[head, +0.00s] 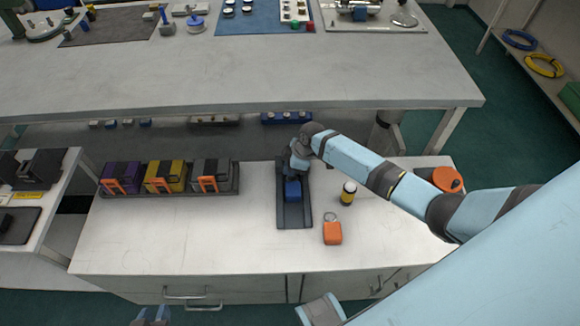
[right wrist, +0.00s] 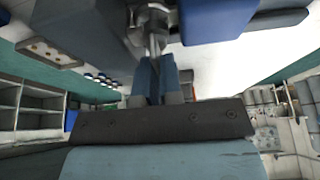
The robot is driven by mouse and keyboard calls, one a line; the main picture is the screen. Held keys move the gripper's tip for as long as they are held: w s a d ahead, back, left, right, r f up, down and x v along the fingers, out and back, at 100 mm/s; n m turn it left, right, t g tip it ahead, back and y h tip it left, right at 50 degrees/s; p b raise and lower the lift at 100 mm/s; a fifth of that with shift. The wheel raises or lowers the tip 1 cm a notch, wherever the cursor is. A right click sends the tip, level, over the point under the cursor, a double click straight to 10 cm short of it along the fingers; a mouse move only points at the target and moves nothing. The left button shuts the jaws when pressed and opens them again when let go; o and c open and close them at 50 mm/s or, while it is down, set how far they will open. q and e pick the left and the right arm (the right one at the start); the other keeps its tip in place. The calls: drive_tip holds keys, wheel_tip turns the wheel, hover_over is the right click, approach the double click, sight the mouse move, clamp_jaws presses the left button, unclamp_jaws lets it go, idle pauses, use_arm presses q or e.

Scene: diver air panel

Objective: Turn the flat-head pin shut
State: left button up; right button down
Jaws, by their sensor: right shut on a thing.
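My right gripper (head: 296,160) is at the fixture's far end, just behind the blue block. In the right wrist view the fingers of my right gripper (right wrist: 155,72) are shut on a metal pin (right wrist: 153,42) that sticks out from a dark body. The pin's head is mostly hidden between the fingers, and how far it is turned cannot be told. My left gripper (head: 152,315) shows only its fingertips at the bottom edge, apart and empty, away from the fixture.
Right of the fixture are a small yellow-and-black bottle (head: 348,193), an orange tag with a ring (head: 333,232) and an orange round thing (head: 447,179). A tray (head: 170,190) of purple, yellow and grey boxes stands left. The bench front is clear.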

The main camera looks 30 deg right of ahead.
drive_tip(key=shift+w+r, duration=0.1)
drive_tip(key=shift+r, duration=0.1)
drive_tip(key=c, duration=1.4)
unclamp_jaws()
use_arm(q)
drive_tip(key=shift+a, duration=0.25)
use_arm(e)
drive_tip(key=shift+o, duration=0.6)
use_arm(q)
drive_tip(key=shift+s+r+p, duration=0.1)
drive_tip(key=shift+r+p, duration=0.2)
drive_tip(key=shift+p, duration=0.6)
use_arm(e)
drive_tip(key=v, duration=1.4)
use_arm(q)
drive_tip(key=shift+a, duration=0.1)
use_arm(e)
drive_tip(key=shift+f, duration=0.1)
